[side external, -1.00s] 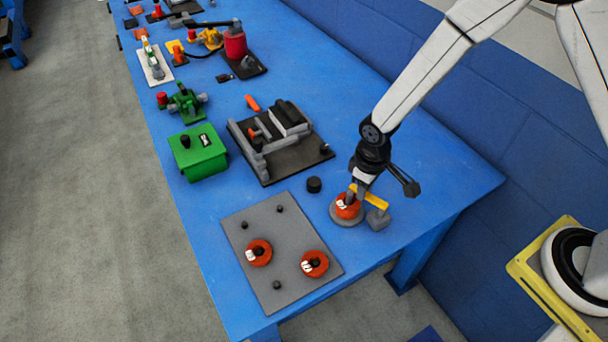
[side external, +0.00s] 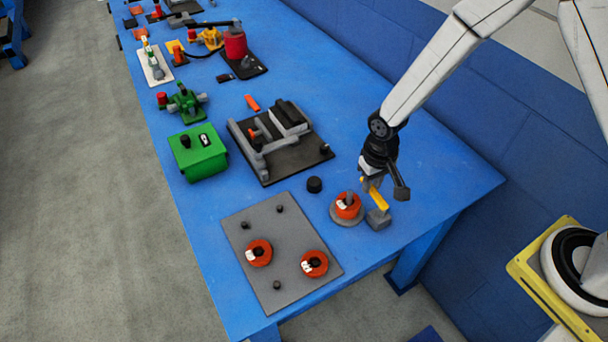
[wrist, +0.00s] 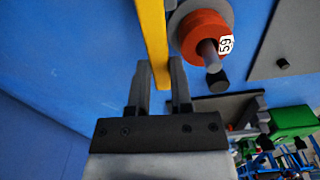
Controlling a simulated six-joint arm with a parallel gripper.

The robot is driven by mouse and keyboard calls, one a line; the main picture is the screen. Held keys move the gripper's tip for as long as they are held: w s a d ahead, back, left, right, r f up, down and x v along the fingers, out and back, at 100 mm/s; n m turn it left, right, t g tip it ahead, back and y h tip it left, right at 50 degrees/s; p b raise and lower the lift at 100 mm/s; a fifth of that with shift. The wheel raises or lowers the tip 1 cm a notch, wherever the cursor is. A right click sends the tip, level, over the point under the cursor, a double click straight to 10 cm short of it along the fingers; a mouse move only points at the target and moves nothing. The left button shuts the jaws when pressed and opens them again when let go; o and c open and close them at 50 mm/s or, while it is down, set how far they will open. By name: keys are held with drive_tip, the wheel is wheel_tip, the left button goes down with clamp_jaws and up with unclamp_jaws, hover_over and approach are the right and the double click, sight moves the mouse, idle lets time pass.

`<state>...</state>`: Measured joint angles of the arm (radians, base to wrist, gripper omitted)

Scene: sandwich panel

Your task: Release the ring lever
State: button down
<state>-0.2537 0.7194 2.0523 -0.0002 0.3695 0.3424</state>
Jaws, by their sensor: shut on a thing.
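The yellow lever (side external: 379,199) runs from a grey block (side external: 378,219) up towards my gripper (side external: 371,185), beside the ring stand. In the wrist view the yellow lever (wrist: 152,35) passes between the two fingers of my gripper (wrist: 160,85), which is shut on it near its end. An orange-red ring (side external: 349,206) with a white label sits on a round grey base (side external: 344,221), around a grey post. In the wrist view the ring (wrist: 197,27) is right of the lever, with a gap between them, and its label reads 59.
A grey plate (side external: 262,290) with two more red rings and black pegs lies in front. A short black cylinder (side external: 314,185) stands left of the ring base. A dark fixture (side external: 292,156) and a green box (side external: 198,158) lie farther left. The right table corner is clear.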

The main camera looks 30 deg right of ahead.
drive_tip(key=m, duration=0.1)
drive_tip(key=d+m, duration=0.1)
drive_tip(key=m, duration=0.1)
drive_tip(key=shift+s+d+m, duration=0.25)
drive_tip(key=shift+d+m, duration=0.1)
drive_tip(key=shift+m, duration=0.05)
drive_tip(key=m, duration=0.1)
drive_tip(key=d+m, duration=0.1)
drive_tip(key=shift+s+m, duration=0.3)
drive_tip(key=shift+m, duration=0.1)
drive_tip(key=m, duration=0.1)
drive_tip(key=s+d+m, duration=0.1)
drive_tip(key=m, duration=0.1)
drive_tip(key=shift+s+d+m, duration=0.1)
drive_tip(key=shift+s+m, duration=0.2)
drive_tip(key=shift+m, duration=0.45)
drive_tip(key=shift+s+d+m, duration=0.1)
drive_tip(key=shift+s+m, duration=0.15)
drive_tip(key=shift+m, duration=0.5)
drive_tip(key=c, duration=0.5)
unclamp_jaws()
drive_tip(key=shift+r, duration=0.1)
drive_tip(key=shift+r, duration=3.8)
